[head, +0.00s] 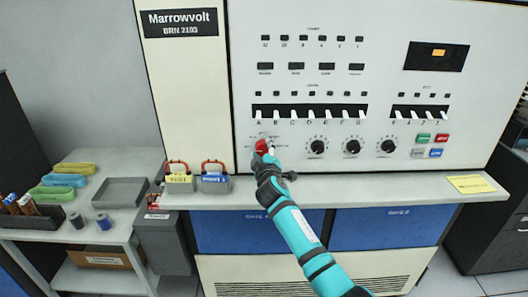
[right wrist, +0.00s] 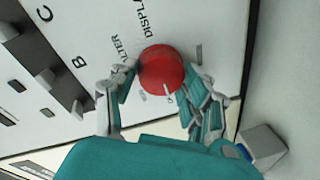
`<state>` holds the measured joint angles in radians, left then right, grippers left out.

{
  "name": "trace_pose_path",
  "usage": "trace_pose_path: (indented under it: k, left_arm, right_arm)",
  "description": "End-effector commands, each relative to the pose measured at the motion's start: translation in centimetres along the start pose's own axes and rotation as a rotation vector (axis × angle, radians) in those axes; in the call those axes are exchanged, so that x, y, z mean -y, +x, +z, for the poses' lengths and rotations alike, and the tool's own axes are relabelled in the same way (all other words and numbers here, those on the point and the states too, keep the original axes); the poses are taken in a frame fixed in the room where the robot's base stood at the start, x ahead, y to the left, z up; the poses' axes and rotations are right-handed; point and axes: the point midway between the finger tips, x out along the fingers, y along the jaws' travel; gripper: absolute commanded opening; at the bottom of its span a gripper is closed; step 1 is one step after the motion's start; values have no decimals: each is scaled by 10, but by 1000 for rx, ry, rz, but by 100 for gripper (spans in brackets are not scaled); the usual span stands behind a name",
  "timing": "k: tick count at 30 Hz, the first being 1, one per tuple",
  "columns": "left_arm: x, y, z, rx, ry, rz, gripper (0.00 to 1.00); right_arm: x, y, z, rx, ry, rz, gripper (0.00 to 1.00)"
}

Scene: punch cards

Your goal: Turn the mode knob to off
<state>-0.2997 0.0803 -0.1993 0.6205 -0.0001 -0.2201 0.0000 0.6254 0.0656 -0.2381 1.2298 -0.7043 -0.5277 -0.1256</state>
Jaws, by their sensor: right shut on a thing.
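The mode knob (head: 261,146) is red and sits at the lower left of the white console panel. In the right wrist view the knob (right wrist: 160,68) is round, with a pale mark at its lower edge. The printed words "ALTER" and "DISPLA…" show beside it; other labels around it are hidden or too small to read. My right gripper (head: 267,156) reaches up to the knob, and in the right wrist view its fingers (right wrist: 157,84) are closed around the knob from both sides. My left gripper is not in view.
Three black dials (head: 352,146) lie right of the knob, below a row of white lever switches (head: 310,112). A ledge (head: 370,189) runs under the panel, carrying two small card boxes (head: 180,182) with red handles. A side table (head: 110,232) with a grey tray stands left.

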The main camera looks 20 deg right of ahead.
Motion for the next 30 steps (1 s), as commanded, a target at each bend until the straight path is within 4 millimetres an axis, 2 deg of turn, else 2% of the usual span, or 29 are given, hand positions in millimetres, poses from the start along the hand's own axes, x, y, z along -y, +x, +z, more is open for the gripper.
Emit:
trace_pose_path:
  k: [7,8,13,23,26,30]
  left_arm:
    - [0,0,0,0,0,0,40]
    - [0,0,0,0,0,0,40]
    - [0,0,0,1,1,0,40]
    - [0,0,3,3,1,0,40]
    - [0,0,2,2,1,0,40]
    - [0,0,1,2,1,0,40]
  right_arm:
    - [1,0,0,1,-4,0,15]
    - [1,0,0,1,-4,0,51]
    - [0,0,0,0,-3,0,72]
    - [0,-3,0,0,-2,0,72]
    - [0,-13,0,-1,-1,2,72]
    - [1,-37,1,-1,0,0,72]
